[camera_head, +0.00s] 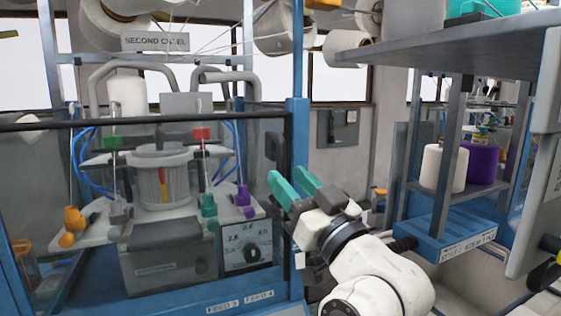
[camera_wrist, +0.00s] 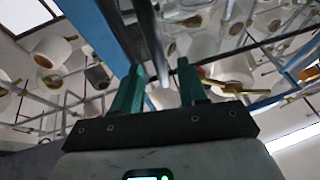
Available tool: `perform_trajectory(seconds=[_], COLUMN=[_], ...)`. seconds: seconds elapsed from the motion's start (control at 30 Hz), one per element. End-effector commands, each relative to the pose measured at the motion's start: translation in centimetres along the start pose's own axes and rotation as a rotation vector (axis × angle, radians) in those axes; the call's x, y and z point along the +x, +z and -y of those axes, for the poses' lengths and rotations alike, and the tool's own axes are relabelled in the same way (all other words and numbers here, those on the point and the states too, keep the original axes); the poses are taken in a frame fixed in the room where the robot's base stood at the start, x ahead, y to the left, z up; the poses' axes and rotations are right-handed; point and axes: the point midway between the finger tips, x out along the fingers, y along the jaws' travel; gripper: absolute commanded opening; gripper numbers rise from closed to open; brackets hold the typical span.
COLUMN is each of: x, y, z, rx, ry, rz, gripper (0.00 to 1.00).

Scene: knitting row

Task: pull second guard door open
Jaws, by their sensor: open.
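The guard door is a clear panel with a dark top rail (camera_head: 150,120), across the front of the machine under the sign "SECOND CABEL" (camera_head: 155,42). Its right side meets a blue post (camera_head: 298,140), and I see no clear gap there. My gripper (camera_head: 290,181) is open, with green fingers pointing up and left, beside the post at the door's right edge. In the wrist view, a grey bar (camera_wrist: 151,35) runs down between the two fingers. I cannot tell whether it is the door's handle or whether the fingers touch it.
Behind the clear panel are a knitting head (camera_head: 165,180), coloured yarn guides and a dial plate (camera_head: 247,243). At right, a blue rack holds a white cone (camera_head: 444,168) and a purple cone (camera_head: 481,165) under a grey shelf (camera_head: 465,45). Floor shows at lower right.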

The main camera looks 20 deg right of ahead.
Motion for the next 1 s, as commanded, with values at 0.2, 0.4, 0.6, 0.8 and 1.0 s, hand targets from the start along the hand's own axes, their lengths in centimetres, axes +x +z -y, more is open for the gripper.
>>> perform_trajectory(seconds=[0.2,0.4,0.6,0.8,1.0], x=[3.0,3.8,3.9,3.8,3.8], y=[-0.1,0.0,0.0,0.1,0.1], z=[0.0,0.0,0.0,0.0,0.0], rx=[0.001,0.001,0.0,0.0,0.0], ry=[-0.001,0.0,0.0,0.0,0.0], rz=[0.001,-0.001,0.0,0.001,0.001], gripper=[0.42,0.42,0.42,0.27,0.08])
